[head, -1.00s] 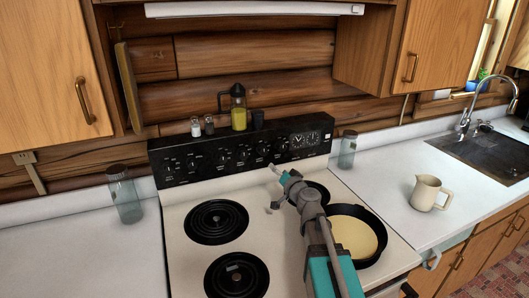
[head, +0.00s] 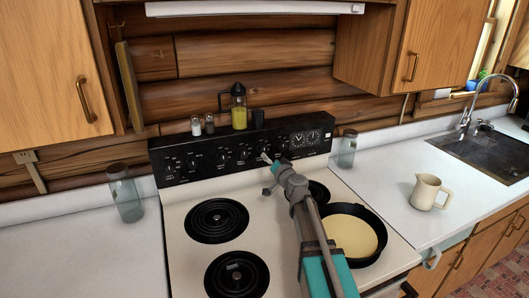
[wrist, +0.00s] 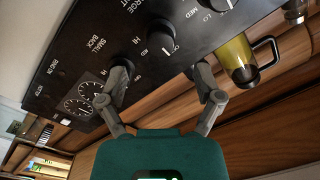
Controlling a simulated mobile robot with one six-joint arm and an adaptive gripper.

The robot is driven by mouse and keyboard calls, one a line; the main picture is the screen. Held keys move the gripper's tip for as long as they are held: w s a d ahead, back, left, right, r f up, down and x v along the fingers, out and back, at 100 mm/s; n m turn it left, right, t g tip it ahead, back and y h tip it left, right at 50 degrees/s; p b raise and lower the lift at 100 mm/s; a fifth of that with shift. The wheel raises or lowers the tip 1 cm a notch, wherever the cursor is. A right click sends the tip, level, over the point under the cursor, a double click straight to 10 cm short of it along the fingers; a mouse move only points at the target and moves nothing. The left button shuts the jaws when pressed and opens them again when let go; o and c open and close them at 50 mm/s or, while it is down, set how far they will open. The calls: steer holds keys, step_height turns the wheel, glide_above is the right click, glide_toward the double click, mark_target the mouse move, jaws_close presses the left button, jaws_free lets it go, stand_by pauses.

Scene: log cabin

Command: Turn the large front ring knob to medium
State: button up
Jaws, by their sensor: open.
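The black stove control panel (head: 165,178) carries a row of round knobs with white markings. My gripper (head: 268,174) is just in front of the panel's right half, below the knobs nearest the clock. In the wrist view my gripper (wrist: 164,72) is open and empty. One knob (wrist: 161,40) sits ahead of the gap between its fingers, with no visible contact. OFF, MED and HI markings surround it. Another knob (wrist: 216,4) is cut by the top edge. The words LARGE and SMALL BACK show on the panel; I cannot tell for certain which label belongs to the nearer knob.
A dark pan (head: 379,250) with a pale yellow round food (head: 350,236) stands on the right front of the stove. A yellow-filled jug (head: 239,117) and shakers stand behind the panel. Glass jars (head: 124,195) flank the stove. The left burners (head: 216,221) are clear.

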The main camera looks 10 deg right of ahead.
mark_target(265, 152)
steer(key=shift+x, duration=3.45)
steer(key=c, duration=1)
steer(key=shift+d, duration=0.2)
steer(key=shift+c, duration=0.8)
steer(key=shift+a, duration=0.1)
